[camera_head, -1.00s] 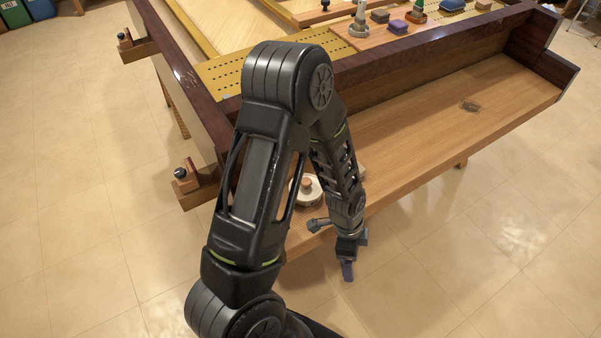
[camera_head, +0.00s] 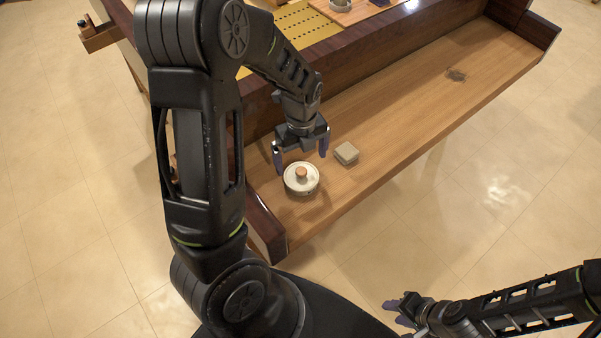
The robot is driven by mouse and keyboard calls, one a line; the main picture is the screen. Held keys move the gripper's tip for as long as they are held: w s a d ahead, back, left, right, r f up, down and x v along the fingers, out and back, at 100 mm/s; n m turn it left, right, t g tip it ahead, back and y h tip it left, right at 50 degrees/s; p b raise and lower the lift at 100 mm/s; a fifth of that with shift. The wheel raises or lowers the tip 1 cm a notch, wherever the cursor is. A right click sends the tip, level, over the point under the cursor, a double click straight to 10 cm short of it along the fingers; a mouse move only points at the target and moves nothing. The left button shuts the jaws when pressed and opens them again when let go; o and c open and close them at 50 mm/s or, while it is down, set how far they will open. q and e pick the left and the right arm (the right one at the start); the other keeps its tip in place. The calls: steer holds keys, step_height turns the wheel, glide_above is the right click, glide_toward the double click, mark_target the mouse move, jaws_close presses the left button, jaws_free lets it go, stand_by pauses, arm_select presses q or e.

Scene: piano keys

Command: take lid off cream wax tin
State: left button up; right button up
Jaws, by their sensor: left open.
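The round cream tin (camera_head: 302,190) stands upright on the wooden key bed near its left end. Its pale lid is on, with a brown wooden knob (camera_head: 301,172) in the middle. My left gripper (camera_head: 301,160) is open above and just behind the tin, pointing down. Its two dark fingers are spread to either side of the knob, and nothing is between them. My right gripper (camera_head: 396,312) is low at the right, over the floor and well away from the tin. It is too small to tell how far its fingers are apart.
A small beige-green block (camera_head: 346,152) lies on the key bed (camera_head: 420,110) just right of the tin. A dark wooden cheek (camera_head: 265,225) bounds the left end, and a dark rail runs behind. The bed's middle and right are clear except for a dark mark.

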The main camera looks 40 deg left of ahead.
mark_target(302, 171)
arm_select(q)
steer(key=shift+f, duration=0.9)
steer(key=f+p, duration=0.1)
steer(key=f, duration=0.4)
steer(key=shift+w+f, duration=0.1)
steer(key=shift+w, duration=0.1)
steer(key=shift+c, duration=0.2)
steer(key=c, duration=1)
